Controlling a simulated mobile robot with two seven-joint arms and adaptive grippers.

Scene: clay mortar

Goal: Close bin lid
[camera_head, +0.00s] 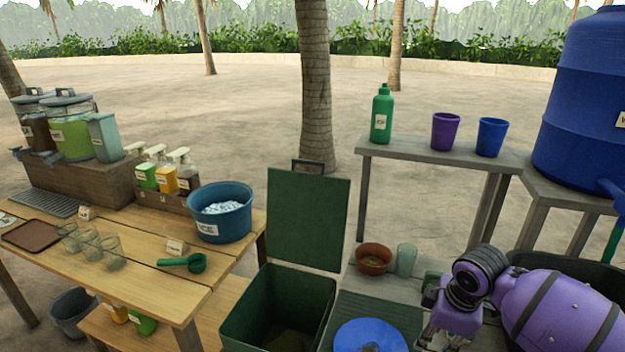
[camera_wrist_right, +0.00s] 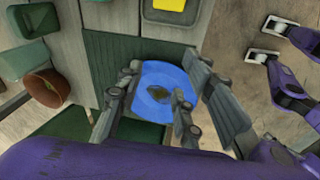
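The dark green bin (camera_head: 262,318) stands in the middle foreground in the head view, its mouth open. Its green lid (camera_head: 308,218) stands upright at the back of the bin, with a dark handle (camera_head: 308,166) on its top edge. My right gripper (camera_head: 438,340) is at the lower right, to the right of the bin and apart from the lid. In the right wrist view my right gripper (camera_wrist_right: 157,102) has its fingers spread, with nothing held between them. A blue round dish (camera_wrist_right: 170,78) shows beyond the fingers.
The blue dish (camera_head: 370,338) lies on a ribbed green surface (camera_head: 372,306) right of the bin. A brown bowl (camera_head: 373,258) and a greenish cup (camera_head: 405,260) stand behind it. A wooden table (camera_head: 150,285) with an ice bucket (camera_head: 221,212) is left of the bin.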

